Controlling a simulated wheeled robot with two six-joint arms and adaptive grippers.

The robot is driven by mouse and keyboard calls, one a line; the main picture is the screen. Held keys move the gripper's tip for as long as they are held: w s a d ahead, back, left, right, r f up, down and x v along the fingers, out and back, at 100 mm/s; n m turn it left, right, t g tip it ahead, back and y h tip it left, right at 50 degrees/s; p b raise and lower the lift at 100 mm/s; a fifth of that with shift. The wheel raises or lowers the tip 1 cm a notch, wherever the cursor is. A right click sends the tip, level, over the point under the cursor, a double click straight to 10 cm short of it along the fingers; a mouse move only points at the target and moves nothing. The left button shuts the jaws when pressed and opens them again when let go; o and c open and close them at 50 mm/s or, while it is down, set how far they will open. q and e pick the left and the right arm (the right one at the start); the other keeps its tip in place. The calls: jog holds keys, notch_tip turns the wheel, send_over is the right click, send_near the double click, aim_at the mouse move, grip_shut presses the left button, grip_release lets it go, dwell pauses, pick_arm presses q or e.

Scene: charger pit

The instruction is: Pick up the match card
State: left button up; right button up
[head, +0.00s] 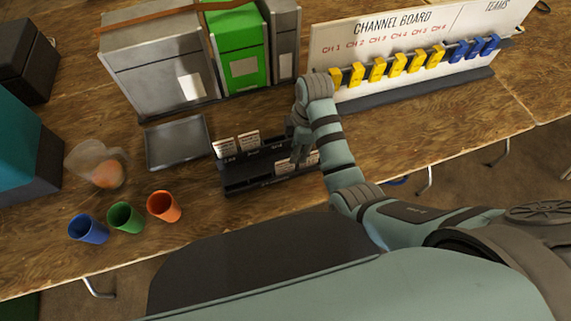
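Several small white cards with print stand in a black stepped card rack (240,183) at the middle of the table. Two cards, a left one (225,148) and one beside it (249,141), stand in the back row. Others, including a front card (284,167), stand in the front row at the right. The print is too small to tell which is the match card. My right gripper (296,150) points down over the right part of the rack, partly hiding cards there. Its finger gap and any contact with a card cannot be made out. My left gripper is out of view.
A grey tray (177,142) lies left of the rack. Blue (88,229), green (125,217) and orange (163,206) cups and a clear jug (97,165) stand further left. Grey and green chargers (240,48) and the channel board (395,35) stand behind.

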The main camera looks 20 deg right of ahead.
aim_at(286, 160)
jog(key=a+f+b, duration=0.1)
jog(key=f, duration=0.2)
jog(key=w+a+f+n+b, duration=0.1)
jog(key=f, duration=0.3)
jog(key=a+f+n+b, duration=0.1)
jog(key=f, duration=0.2)
jog(key=shift+w+f+b, duration=0.2)
jog(key=shift+b, duration=0.1)
jog(key=shift+r, duration=0.1)
grip_shut()
